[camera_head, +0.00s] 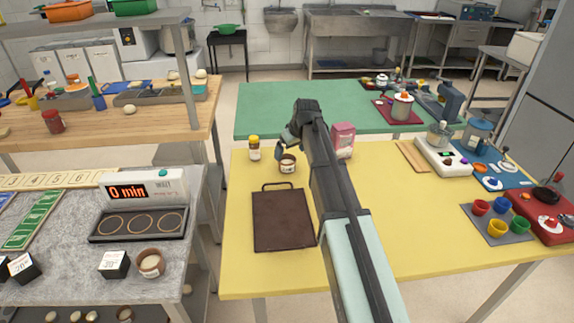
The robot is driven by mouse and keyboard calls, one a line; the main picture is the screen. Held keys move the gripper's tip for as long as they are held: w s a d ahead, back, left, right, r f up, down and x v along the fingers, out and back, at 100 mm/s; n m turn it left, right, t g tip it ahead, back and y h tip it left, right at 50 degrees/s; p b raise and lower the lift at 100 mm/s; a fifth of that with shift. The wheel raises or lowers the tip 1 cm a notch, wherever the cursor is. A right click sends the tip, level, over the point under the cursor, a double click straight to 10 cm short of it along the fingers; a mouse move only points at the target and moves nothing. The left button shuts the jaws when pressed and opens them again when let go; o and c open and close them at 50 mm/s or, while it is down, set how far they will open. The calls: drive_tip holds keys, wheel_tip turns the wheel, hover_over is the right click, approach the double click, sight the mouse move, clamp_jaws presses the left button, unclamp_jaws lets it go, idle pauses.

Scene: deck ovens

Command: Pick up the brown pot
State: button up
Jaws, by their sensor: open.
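A small brown pot (288,163) with a pale label stands upright on the yellow table, behind the dark brown board. My gripper (287,148) is open and sits just above and behind this pot. One finger shows at the pot's upper left; the other is mostly hidden by my arm. I cannot tell whether a finger touches the pot. A second brown pot (150,264), with pale contents and a label, stands on the grey counter at the lower left, far from my gripper.
A yellow-lidded jar (254,149) stands left of the near pot. A pink box (343,140) stands right of my arm. The dark board (283,221) lies in front. A timer (141,190) sits on the grey counter. The yellow table's front is clear.

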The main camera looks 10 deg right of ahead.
sight(288, 160)
drive_tip(key=shift+x, duration=3.6)
drive_tip(key=shift+w+d, duration=0.15)
drive_tip(key=shift+w, duration=0.05)
drive_tip(key=c, duration=1.1)
